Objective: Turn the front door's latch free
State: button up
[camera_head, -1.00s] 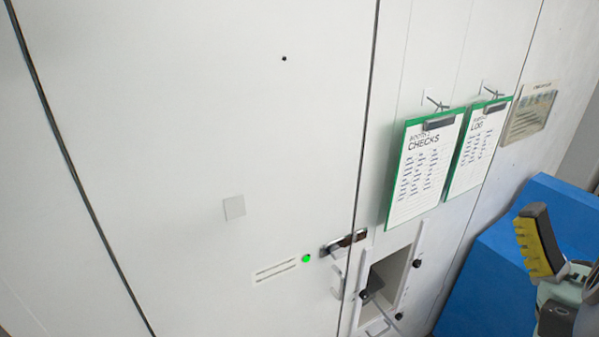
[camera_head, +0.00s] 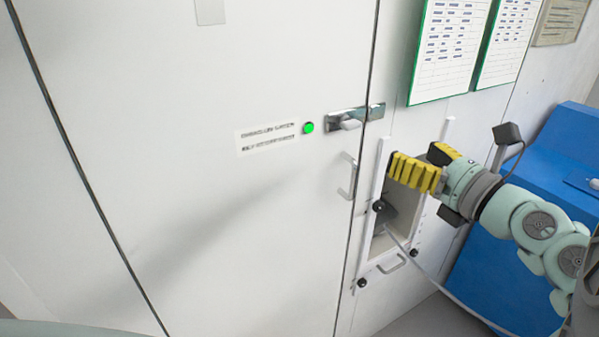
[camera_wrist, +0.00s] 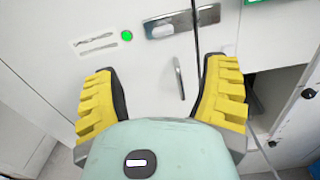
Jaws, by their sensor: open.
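The front door (camera_head: 240,220) is a large white panel, closed against the wall on its right. Its latch (camera_head: 350,122) is a silver plate with a pale thumb-turn, lying across the door's right edge. The latch also shows at the top of the wrist view (camera_wrist: 163,29). A door handle (camera_head: 348,176) sits below it, and shows between my fingers in the wrist view (camera_wrist: 179,78). My gripper (camera_head: 420,165) has yellow ribbed fingers, open and empty. It is right of and below the latch in the head view, apart from it.
A green light (camera_head: 308,128) and a printed label (camera_head: 267,136) sit left of the latch. An open recessed hatch (camera_head: 402,222) with a cable is behind my gripper. Green clipboards (camera_head: 447,50) hang above. A blue block (camera_head: 560,160) stands at right.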

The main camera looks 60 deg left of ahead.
aim_at(355, 126)
jog(key=shift+n, duration=0.4)
jog(key=a+p, duration=0.1)
jog(key=a, duration=0.4)
jog(key=a+p, duration=0.2)
jog(key=a, duration=0.2)
jog(key=w+a+p, duration=0.1)
jog(key=a+p, duration=0.1)
jog(key=a, duration=0.3)
jog(key=shift+a+f, duration=0.3)
jog(key=shift+f, duration=0.05)
jog(key=shift+w+a+f+p, duration=0.1)
jog(key=shift+a+p, duration=0.2)
jog(key=shift+a, duration=0.55)
jog(key=shift+d, duration=0.1)
jog(key=c, duration=1.2)
